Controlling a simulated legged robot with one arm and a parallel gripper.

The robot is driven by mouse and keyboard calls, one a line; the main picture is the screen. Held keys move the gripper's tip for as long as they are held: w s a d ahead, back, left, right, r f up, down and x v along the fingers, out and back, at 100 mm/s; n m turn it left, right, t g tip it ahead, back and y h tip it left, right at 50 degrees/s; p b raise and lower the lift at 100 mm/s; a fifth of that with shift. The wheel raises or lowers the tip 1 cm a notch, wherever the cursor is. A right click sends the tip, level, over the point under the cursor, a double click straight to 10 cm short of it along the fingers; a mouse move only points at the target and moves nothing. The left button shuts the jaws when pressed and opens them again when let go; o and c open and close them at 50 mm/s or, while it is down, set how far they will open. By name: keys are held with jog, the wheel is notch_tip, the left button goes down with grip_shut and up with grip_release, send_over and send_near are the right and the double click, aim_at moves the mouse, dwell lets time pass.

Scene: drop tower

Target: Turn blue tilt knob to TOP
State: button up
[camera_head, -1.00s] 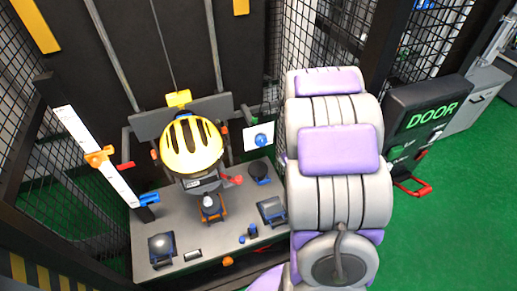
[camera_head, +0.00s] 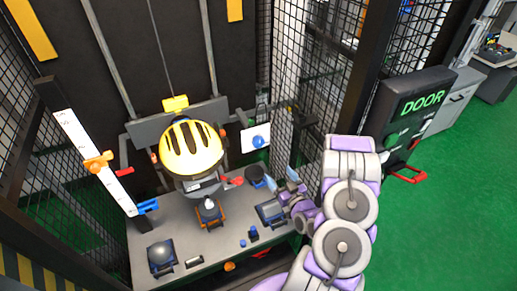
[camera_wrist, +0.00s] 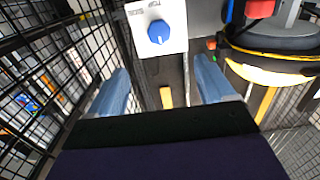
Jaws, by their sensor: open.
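The blue tilt knob (camera_head: 258,141) sits on a white plate (camera_head: 248,136) at the back right of the tower, beside the yellow helmet (camera_head: 191,148). In the wrist view the knob (camera_wrist: 158,32) shows face-on on its white plate (camera_wrist: 172,12), with a label beside it that I cannot read fully. My gripper (camera_head: 280,180) is in front of and below the knob, apart from it. In the wrist view its two blue fingers stand wide apart with nothing between them (camera_wrist: 163,90), and the knob appears beyond the fingertips.
The helmet stands on a grey base plate (camera_head: 215,240) carrying several small parts. A white scale (camera_head: 95,160) with an orange slider stands at left. Mesh walls (camera_head: 308,100) flank the tower. A DOOR panel (camera_head: 410,110) stands at right, with open green floor (camera_head: 450,220).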

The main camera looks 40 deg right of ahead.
jog(key=a, duration=0.1)
jog(key=b, duration=0.1)
send_near(260, 144)
jog(key=x, duration=0.3)
jog(key=b+x, duration=0.1)
jog(key=x, duration=0.2)
jog(key=d+x, duration=0.1)
jog(key=x, duration=0.1)
jog(key=shift+w+f+b, duration=0.2)
jog(key=shift+w+b, duration=0.05)
jog(key=shift+b, duration=0.15)
jog(key=shift+w+a+r, duration=0.1)
jog(key=shift+a+r, duration=0.2)
jog(key=shift+a, duration=0.6)
jog(key=c, duration=0.3)
jog(key=shift+d+f, duration=0.15)
jog(key=shift+d, duration=0.5)
jog(key=c, duration=0.5)
jog(key=shift+a, duration=0.25)
jog(key=shift+c, duration=1.3)
